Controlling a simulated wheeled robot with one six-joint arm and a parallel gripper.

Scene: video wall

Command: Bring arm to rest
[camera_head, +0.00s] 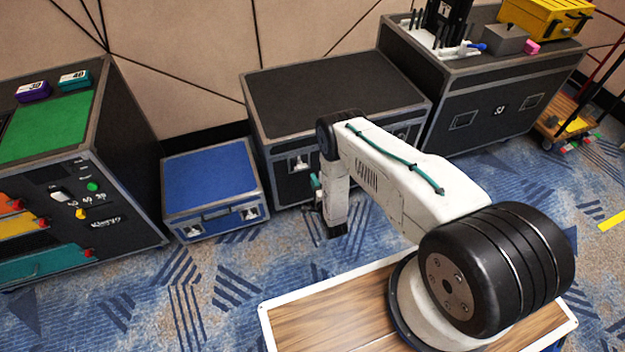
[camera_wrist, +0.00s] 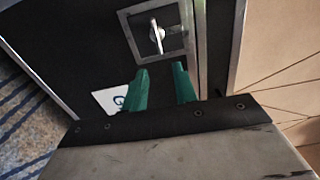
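My arm (camera_head: 395,185) reaches out over the carpet from its base on the wood-topped deck, bent down at its far end. My gripper (camera_wrist: 161,77) shows in the wrist view as two green fingers set apart, with nothing between them. It faces a dark case (camera_wrist: 85,45) with a metal latch (camera_wrist: 157,38); I cannot tell the distance. In the head view, only small green parts of my gripper (camera_head: 316,186) show beside the lowered white link, in front of the black case (camera_head: 330,90).
A blue-topped case (camera_head: 210,180) sits on the floor left of the black case. A console with a green top (camera_head: 48,127) stands at far left. A larger case (camera_head: 490,105) with tools and a yellow box (camera_head: 545,15) stands at right. Carpet is clear at lower left.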

